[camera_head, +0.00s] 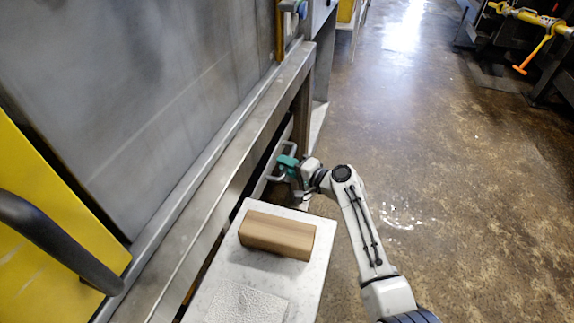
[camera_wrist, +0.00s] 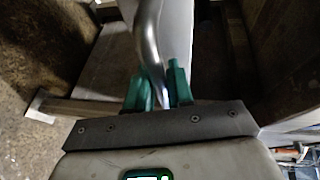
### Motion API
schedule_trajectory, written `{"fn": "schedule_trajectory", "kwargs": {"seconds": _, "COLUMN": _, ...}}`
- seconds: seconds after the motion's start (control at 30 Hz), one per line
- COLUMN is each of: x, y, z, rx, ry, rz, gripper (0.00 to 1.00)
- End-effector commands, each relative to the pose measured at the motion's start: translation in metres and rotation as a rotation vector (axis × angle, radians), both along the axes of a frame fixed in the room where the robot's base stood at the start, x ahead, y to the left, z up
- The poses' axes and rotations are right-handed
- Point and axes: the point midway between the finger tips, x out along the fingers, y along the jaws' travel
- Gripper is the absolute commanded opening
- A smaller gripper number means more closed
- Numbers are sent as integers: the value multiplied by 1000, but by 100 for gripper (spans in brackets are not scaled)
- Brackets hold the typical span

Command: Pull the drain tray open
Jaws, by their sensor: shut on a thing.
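The drain tray (camera_head: 271,172) is low under the steel machine, with a curved metal bar handle on its front. My gripper (camera_head: 287,165), with green fingers, is at this handle, just beyond the far end of a pale slab. In the wrist view the handle (camera_wrist: 148,40) is a bent metal bar that runs down between the two green fingers of my gripper (camera_wrist: 158,88). The fingers are shut on the handle. The tray's inside and how far out it stands cannot be made out.
A brown wooden block (camera_head: 277,235) lies on the pale slab (camera_head: 232,272) close to my arm. The machine's steel ledge (camera_head: 215,175) runs along the left. A yellow panel (camera_head: 50,235) with a dark bar handle is at the lower left. The wet concrete floor (camera_head: 450,190) to the right is open.

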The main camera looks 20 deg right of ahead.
Motion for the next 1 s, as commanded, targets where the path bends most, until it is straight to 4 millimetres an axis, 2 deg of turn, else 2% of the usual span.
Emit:
{"fn": "schedule_trajectory", "kwargs": {"seconds": 0.27, "x": -2, "y": -3, "z": -1, "rx": 0, "ry": 2, "rz": -1, "gripper": 0}}
{"fn": "schedule_trajectory", "kwargs": {"seconds": 0.47, "x": -15, "y": -21, "z": -1, "rx": -1, "ry": 2, "rz": -4, "gripper": 0}}
{"fn": "schedule_trajectory", "kwargs": {"seconds": 0.67, "x": -41, "y": -57, "z": 0, "rx": 1, "ry": 2, "rz": -7, "gripper": 0}}
{"fn": "schedule_trajectory", "kwargs": {"seconds": 1.0, "x": -97, "y": -134, "z": -1, "rx": -1, "ry": 2, "rz": -7, "gripper": 0}}
